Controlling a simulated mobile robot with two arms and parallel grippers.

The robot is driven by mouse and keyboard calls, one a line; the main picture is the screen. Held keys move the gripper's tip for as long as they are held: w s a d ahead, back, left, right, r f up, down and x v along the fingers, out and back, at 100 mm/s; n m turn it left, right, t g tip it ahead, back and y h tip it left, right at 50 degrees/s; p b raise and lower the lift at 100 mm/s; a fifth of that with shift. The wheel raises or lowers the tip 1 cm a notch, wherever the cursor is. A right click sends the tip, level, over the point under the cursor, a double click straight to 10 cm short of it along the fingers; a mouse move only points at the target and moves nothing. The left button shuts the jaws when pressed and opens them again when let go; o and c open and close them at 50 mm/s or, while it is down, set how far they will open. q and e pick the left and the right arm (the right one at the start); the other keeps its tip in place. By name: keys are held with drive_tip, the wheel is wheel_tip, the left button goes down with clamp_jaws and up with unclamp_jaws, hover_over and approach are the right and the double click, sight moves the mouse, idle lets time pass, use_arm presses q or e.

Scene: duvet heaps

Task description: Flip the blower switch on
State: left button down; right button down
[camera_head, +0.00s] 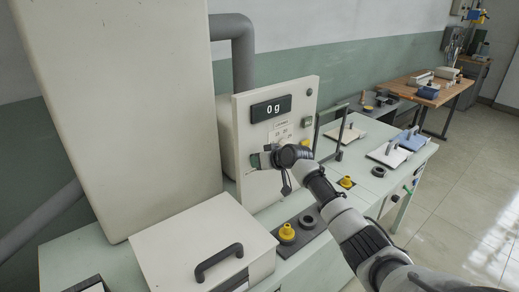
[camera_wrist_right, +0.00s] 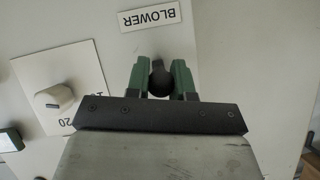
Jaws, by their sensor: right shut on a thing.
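The white control panel (camera_head: 298,92) stands upright on the bench, with a display reading "0 g". My right gripper (camera_head: 260,161) is up against the lower part of the panel's face. In the right wrist view, a label (camera_wrist_right: 150,17) reads "BLOWER", upside down. Just below it, the green fingers of my right gripper (camera_wrist_right: 160,70) stand on both sides of the dark blower switch (camera_wrist_right: 159,82) and are shut on it. The base of the switch is hidden by the gripper, and its on or off position cannot be told. My left gripper is not in view.
A white dial (camera_wrist_right: 53,99) sits beside the switch on the panel. A white lidded box (camera_head: 195,235) with a dark handle stands at the front, and yellow knobs (camera_head: 287,231) are on the bench. A large cream cabinet (camera_head: 125,110) rises at the left. Floor is clear at the right.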

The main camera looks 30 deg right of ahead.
drive_tip(key=r+g+p, duration=0.1)
drive_tip(key=g+p, duration=0.1)
drive_tip(key=p, duration=0.1)
drive_tip(key=shift+w+r+g, duration=0.15)
drive_tip(key=shift+r+g, duration=0.05)
drive_tip(key=shift+g, duration=0.2)
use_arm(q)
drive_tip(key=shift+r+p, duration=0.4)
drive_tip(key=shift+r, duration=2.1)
use_arm(e)
drive_tip(key=shift+g, duration=0.6)
drive_tip(key=c, duration=1)
unclamp_jaws()
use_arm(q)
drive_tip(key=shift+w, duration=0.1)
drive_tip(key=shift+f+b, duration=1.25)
use_arm(e)
drive_tip(key=shift+v, duration=5.3)
